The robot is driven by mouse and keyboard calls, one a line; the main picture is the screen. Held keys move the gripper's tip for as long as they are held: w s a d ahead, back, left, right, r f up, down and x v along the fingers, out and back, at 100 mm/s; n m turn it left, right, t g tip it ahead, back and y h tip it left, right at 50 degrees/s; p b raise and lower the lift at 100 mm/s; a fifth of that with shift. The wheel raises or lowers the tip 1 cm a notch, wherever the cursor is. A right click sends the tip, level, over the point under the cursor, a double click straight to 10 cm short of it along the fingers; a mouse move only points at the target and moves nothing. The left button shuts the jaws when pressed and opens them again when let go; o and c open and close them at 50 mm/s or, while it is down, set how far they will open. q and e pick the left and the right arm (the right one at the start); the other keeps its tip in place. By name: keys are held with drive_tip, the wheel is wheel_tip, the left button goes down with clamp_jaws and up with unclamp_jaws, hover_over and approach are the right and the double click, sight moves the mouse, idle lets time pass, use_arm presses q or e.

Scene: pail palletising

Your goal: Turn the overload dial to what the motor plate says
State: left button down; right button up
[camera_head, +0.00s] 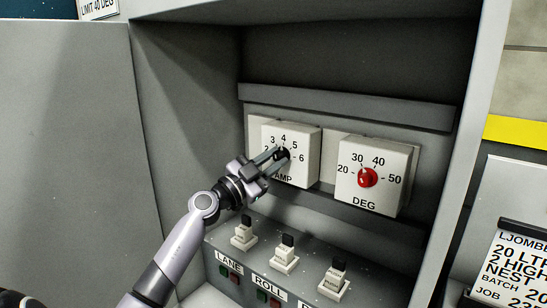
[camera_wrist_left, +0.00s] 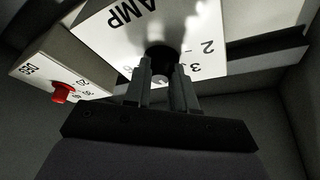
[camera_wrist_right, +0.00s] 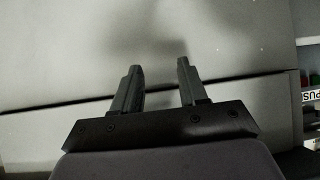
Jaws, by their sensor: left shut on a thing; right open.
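The AMP dial box (camera_head: 304,168) is white, with numbers from 2 to 6 around a black knob (camera_head: 283,154). My left gripper (camera_head: 280,156) is shut on this black knob, and its arm hides part of the dial's lower left. In the left wrist view the fingers (camera_wrist_left: 163,80) stand on both sides of the knob (camera_wrist_left: 161,56); the knob's pointer direction is not clear. The motor plate is not identifiable in view. My right gripper (camera_wrist_right: 160,85) is open and empty in the right wrist view, in front of a plain grey panel.
Right of the AMP box is a DEG box (camera_head: 387,195) with a red knob (camera_head: 368,177), marked 20 to 50. Below are several switches (camera_head: 285,255) labelled LANE and ROLL. A job sheet (camera_head: 510,265) hangs at right. A sign reading LIMIT 40 DEG (camera_head: 98,8) is at top left.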

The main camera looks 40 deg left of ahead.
use_arm(q)
drive_tip(key=m+g+h+p, duration=0.1)
drive_tip(key=m, duration=0.2)
drive_tip(key=shift+r+m, duration=0.15)
drive_tip(key=shift+m, duration=0.25)
drive_tip(key=shift+a+m+g+h+p, duration=0.1)
drive_tip(key=shift+m+g+h+p, duration=0.35)
drive_tip(key=shift+m, duration=0.55)
drive_tip(key=shift+m+g+h, duration=0.25)
drive_tip(key=shift+m+g, duration=0.7)
drive_tip(key=shift+m, duration=1.75)
drive_tip(key=c, duration=0.9)
unclamp_jaws()
drive_tip(key=shift+s, duration=0.1)
